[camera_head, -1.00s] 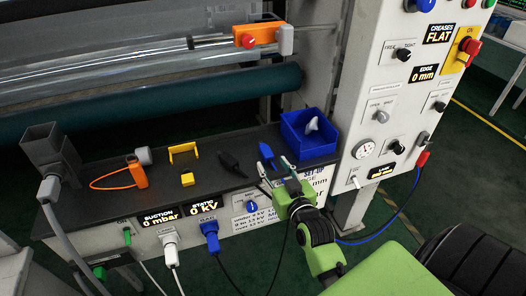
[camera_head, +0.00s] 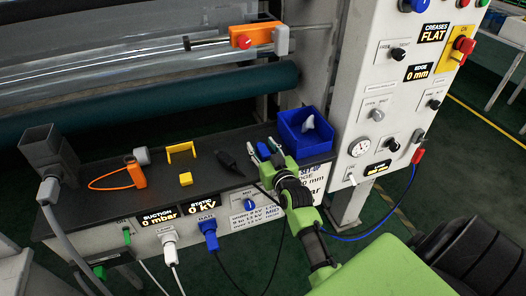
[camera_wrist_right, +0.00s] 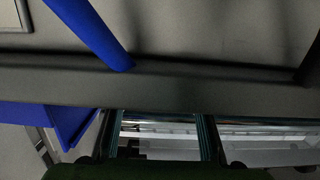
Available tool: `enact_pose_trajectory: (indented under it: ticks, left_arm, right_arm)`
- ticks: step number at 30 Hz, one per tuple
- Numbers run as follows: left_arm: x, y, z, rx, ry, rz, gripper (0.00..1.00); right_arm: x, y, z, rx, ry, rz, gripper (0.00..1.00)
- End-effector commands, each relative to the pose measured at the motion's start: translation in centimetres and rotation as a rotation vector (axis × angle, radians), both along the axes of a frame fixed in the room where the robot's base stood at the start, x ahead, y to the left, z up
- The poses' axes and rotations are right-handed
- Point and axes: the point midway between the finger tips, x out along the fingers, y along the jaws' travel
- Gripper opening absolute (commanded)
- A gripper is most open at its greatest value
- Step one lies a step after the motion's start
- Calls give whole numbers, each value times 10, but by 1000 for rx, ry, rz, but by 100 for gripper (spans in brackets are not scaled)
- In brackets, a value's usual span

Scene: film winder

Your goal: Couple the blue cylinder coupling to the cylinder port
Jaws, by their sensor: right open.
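A small blue piece (camera_head: 262,152), which looks like the blue coupling, lies on the dark shelf just left of the blue bin. It is partly hidden by my right gripper (camera_head: 269,147), which is open with its fingertips at or over it. I cannot tell whether they touch it. In the right wrist view a blue rod (camera_wrist_right: 95,35), probably the same piece, slants in from the top left. A blue plug (camera_head: 208,229) with a dark cable sits in the shelf's front panel. I cannot tell which fitting is the cylinder port. My left gripper is not in view.
The blue bin (camera_head: 291,128) holds a pale object. A black tool (camera_head: 228,163), yellow parts (camera_head: 185,180) and an orange looped tool (camera_head: 136,175) lie on the shelf (camera_head: 105,205). The control panel stands right; a teal roller (camera_head: 150,110) runs behind.

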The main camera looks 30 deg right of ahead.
Motion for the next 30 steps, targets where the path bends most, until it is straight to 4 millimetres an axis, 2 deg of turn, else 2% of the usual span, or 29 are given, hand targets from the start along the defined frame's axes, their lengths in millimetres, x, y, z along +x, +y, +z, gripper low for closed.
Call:
enact_pose_trajectory:
  ticks: [1, 5, 6, 16, 20, 24, 30]
  left_arm:
    - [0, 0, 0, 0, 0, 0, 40]
    - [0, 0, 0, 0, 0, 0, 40]
    - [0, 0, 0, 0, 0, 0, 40]
    - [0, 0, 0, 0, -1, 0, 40]
    - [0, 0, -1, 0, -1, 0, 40]
    - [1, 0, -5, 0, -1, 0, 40]
    - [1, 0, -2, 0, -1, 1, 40]
  right_arm:
    - [0, 0, 0, 0, 0, 0, 37]
    - [0, 0, 0, 0, 0, 0, 3]
    - [0, 0, 0, 1, 0, 0, 0]
    - [0, 0, 1, 1, 0, 0, 0]
    - [0, 1, 9, 1, -3, 0, 0]
    - [0, 1, 32, -1, -7, 0, 0]
    - [-32, 16, 74, 0, -5, 0, 0]
